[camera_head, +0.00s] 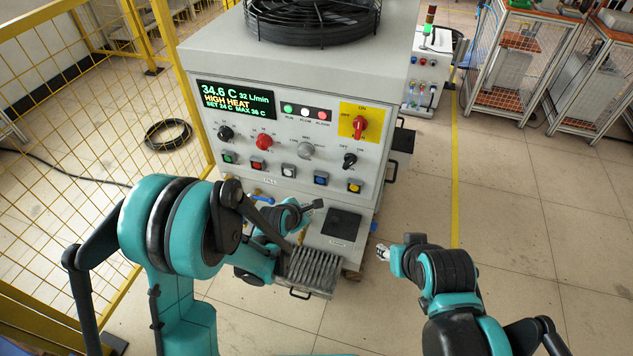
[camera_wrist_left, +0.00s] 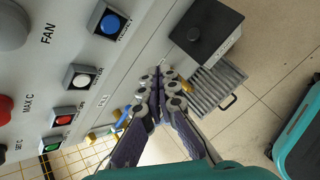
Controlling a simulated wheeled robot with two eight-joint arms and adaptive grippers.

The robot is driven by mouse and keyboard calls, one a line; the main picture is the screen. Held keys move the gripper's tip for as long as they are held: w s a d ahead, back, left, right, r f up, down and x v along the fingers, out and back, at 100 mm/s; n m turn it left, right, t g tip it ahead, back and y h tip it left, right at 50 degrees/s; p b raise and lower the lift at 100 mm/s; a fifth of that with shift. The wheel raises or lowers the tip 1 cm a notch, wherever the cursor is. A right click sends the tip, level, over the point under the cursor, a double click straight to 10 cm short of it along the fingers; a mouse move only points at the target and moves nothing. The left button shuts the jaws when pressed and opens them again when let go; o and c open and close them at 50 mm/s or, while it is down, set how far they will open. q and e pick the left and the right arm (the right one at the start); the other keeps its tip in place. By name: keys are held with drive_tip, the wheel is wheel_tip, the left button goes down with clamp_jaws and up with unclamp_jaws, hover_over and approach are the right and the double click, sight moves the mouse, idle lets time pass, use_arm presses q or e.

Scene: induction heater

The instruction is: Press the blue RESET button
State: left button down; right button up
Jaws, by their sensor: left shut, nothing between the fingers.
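The blue button (camera_head: 321,178) is in the lower button row of the grey machine's front panel, between a white and a yellow button. It also shows at the top of the left wrist view (camera_wrist_left: 110,23); its label is too blurred to read. My left gripper (camera_head: 317,204) is shut and empty, in front of the panel just below the blue button and apart from it. In the left wrist view its closed fingers (camera_wrist_left: 160,88) point up the picture, below and right of the button. My right gripper (camera_head: 383,253) is away from the panel, at lower right, too small to judge.
White (camera_head: 289,171), red (camera_head: 258,164), green and yellow (camera_head: 354,186) buttons flank the blue one, with knobs above. A black box (camera_head: 342,224) and a ribbed grey tray (camera_head: 312,268) sit low on the machine.

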sight(321, 183)
use_arm(q)
drive_tip(key=shift+w, duration=0.1)
drive_tip(key=w+d+p, duration=0.1)
drive_tip(key=w+d, duration=0.1)
drive_tip(key=w, duration=0.6)
drive_tip(key=shift+d, duration=0.35)
drive_tip(key=shift+w, duration=0.2)
idle(1.1)
drive_tip(key=shift+w+d, duration=0.15)
drive_tip(key=shift+w, duration=0.15)
drive_tip(key=shift+w+d, duration=0.15)
drive_tip(key=shift+w, duration=0.35)
idle(0.9)
drive_tip(key=shift+s, duration=0.1)
drive_tip(key=shift+s+a+b, duration=0.25)
drive_tip(key=shift+s+b, duration=0.1)
drive_tip(key=shift+s, duration=0.4)
